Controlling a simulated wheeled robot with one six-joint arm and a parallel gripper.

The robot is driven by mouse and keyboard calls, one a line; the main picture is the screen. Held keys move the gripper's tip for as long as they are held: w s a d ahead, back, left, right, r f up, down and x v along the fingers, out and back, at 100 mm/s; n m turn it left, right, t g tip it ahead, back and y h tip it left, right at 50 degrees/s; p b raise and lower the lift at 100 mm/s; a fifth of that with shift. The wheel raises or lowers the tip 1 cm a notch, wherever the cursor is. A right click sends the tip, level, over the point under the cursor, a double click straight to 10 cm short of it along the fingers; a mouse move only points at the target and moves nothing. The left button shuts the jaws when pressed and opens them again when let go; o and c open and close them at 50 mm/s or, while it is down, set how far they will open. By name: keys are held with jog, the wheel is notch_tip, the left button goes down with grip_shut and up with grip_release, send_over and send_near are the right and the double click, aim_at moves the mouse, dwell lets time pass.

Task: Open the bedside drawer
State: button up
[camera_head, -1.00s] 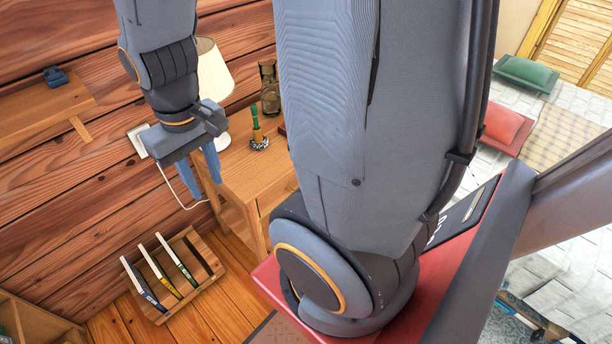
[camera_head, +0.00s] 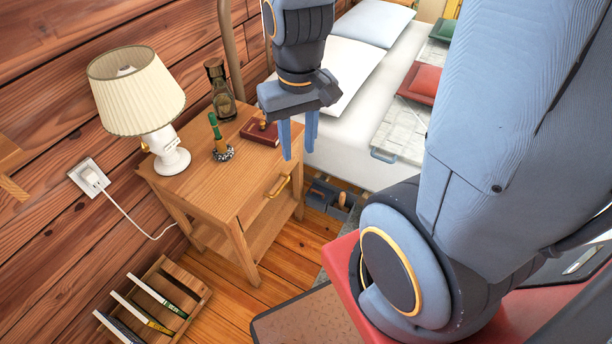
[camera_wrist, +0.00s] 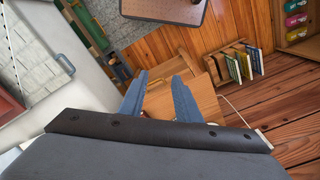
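The wooden bedside table (camera_head: 190,189) stands against the plank wall in the head view. Its drawer front (camera_head: 262,204) faces right and looks shut, with a brass-coloured bar handle (camera_head: 278,186) on it. My gripper (camera_head: 299,140) hangs fingers down in front of and above the drawer side, apart from the handle as far as I can tell. Its two blue fingers are spread with nothing between them. In the wrist view my gripper (camera_wrist: 158,98) is also open, and part of the table top (camera_wrist: 203,100) shows behind the fingers. The handle is not visible there.
A book rack (camera_head: 155,307) sits on the floor at front left.

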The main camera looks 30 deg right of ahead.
jog(key=w+d+f+m+g+y+b, duration=0.1)
jog(key=w+f+m+b, duration=0.15)
jog(key=w+f, duration=0.3)
jog(key=w+d+f+m+y+b, duration=0.1)
jog(key=w+f+m, duration=0.25)
jog(key=f, duration=0.25)
jog(key=m+y+b, duration=0.3)
jog(key=m, duration=0.1)
send_near(281, 188)
jog(key=shift+p+x, duration=0.45)
jog(key=shift+x, duration=3.25)
jog(key=shift+w, duration=0.1)
grip_shut()
